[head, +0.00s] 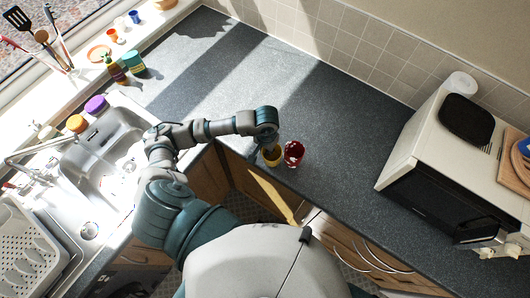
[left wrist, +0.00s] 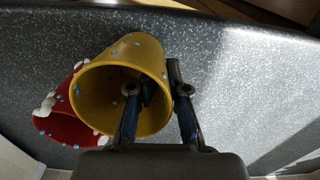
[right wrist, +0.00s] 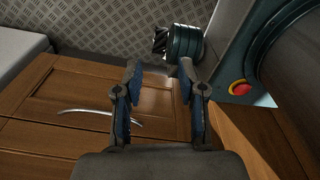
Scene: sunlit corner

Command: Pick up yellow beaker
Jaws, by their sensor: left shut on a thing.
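The yellow beaker (head: 272,158) is by the front edge of the dark counter, beneath my left gripper (head: 270,143). In the left wrist view the yellow beaker (left wrist: 98,98) is tilted, with its open mouth toward the camera and pale spots on its outside. My left gripper (left wrist: 157,92) is shut on its wall, one finger inside the mouth and one outside. I cannot tell whether the beaker touches the counter. A red beaker with pale spots (head: 294,152) stands just right of it and is partly hidden behind it in the left wrist view (left wrist: 62,122). My right gripper (right wrist: 160,78) is open and empty.
A microwave (head: 440,155) stands on the counter at the right. The sink (head: 112,150) and a dish rack (head: 30,240) are at the left. Bottles and cups line the windowsill. The counter (head: 330,100) behind the beakers is clear. Wooden cabinet doors (right wrist: 70,110) face my right gripper.

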